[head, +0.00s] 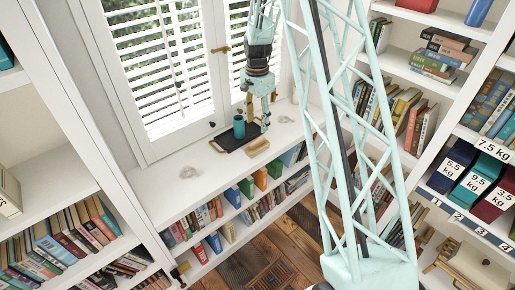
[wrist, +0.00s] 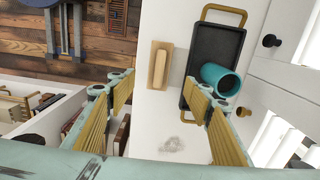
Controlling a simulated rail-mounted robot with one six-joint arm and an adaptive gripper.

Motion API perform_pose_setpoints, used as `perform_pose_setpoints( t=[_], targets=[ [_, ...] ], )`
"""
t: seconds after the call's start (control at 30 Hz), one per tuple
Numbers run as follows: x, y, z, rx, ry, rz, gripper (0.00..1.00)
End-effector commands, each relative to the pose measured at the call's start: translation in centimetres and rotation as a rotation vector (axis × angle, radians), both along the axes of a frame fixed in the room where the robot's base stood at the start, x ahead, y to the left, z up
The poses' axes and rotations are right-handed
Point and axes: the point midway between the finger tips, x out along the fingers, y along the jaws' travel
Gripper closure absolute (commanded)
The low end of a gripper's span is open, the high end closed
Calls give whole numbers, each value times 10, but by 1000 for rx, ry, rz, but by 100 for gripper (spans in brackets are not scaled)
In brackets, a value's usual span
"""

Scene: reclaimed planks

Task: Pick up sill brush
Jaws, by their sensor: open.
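The sill brush (wrist: 159,67), a pale wooden block with a raised grip along its middle, lies on the white sill. In the head view the brush (head: 257,146) is at the sill's front edge, beside the black tray. My gripper (wrist: 158,88) is open and empty, its two ribbed brass-coloured fingers spread wide. In the wrist view the brush appears between and beyond the fingertips, with no contact visible. In the head view my gripper (head: 257,118) points down above the sill, close to the tray and brush.
A black tray (wrist: 199,57) with brass handles holds a teal cup (wrist: 221,79); the right finger overlaps both in the wrist view. Shuttered windows (head: 160,70) rise behind. Bookshelves fill the front below.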

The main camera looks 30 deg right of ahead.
Motion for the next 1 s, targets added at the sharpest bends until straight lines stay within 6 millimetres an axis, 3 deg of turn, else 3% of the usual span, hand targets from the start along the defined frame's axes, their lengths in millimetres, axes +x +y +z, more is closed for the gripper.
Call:
perform_pose_setpoints(
  t=[0.6, 1.0],
  targets=[
    [0, 0, -72, 1, 1, 0, 53],
    [0, 0, -79, 0, 0, 0, 53]
  ],
)
